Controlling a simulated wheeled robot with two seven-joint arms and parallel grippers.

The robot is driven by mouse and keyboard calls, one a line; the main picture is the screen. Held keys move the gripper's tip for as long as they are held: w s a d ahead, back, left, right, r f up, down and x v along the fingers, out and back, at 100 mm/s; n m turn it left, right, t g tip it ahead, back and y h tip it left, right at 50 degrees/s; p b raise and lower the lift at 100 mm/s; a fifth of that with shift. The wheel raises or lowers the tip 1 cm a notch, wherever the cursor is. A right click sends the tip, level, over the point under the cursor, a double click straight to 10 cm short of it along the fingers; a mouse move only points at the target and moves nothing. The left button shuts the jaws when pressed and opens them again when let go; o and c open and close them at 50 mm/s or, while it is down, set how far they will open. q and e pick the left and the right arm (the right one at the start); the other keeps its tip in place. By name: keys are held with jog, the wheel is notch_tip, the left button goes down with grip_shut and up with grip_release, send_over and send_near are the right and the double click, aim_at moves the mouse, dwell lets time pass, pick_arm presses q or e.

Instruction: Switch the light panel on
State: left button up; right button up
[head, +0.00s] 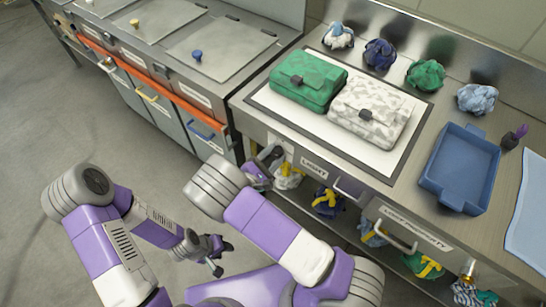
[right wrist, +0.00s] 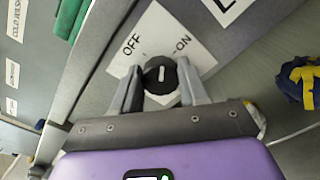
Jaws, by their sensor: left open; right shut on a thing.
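A black rotary knob (right wrist: 160,75) with a white pointer line sits on a white plate (right wrist: 160,32) marked OFF at left and ON at right. The pointer appears to stand between the two words. My right gripper (right wrist: 160,88) has one finger on each side of the knob and is shut on it. In the head view my right gripper (head: 264,167) is at the counter front, left of the LIGHT label (head: 314,161); the knob is hard to make out there. The light panel (head: 300,123) is a white, dark-framed surface on the counter. My left gripper (head: 220,256) is open and empty, low over the floor.
A green bag (head: 308,80) and a white patterned bag (head: 370,113) lie on the panel. A blue tray (head: 460,170) stands to the right. Several cloth bundles line the counter's back and the shelf below. Drawer handles (head: 348,187) stick out along the front.

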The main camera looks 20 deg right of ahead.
jog(key=m+b, duration=0.2)
jog(key=m, duration=0.1)
jog(key=shift+f+m, duration=0.15)
jog(key=shift+m, duration=0.25)
jog(key=shift+s+m+b, duration=0.1)
jog(key=shift+m+b, duration=0.7)
jog(key=shift+m, duration=0.9)
jog(key=o, duration=1.1)
jog(key=shift+c, duration=0.2)
jog(key=p+v, duration=0.1)
jog(key=v, duration=0.6)
jog(key=shift+s+a+p, duration=0.15)
jog(key=shift+a+p, duration=0.1)
jog(key=shift+p, duration=0.05)
jog(key=shift+d, duration=0.1)
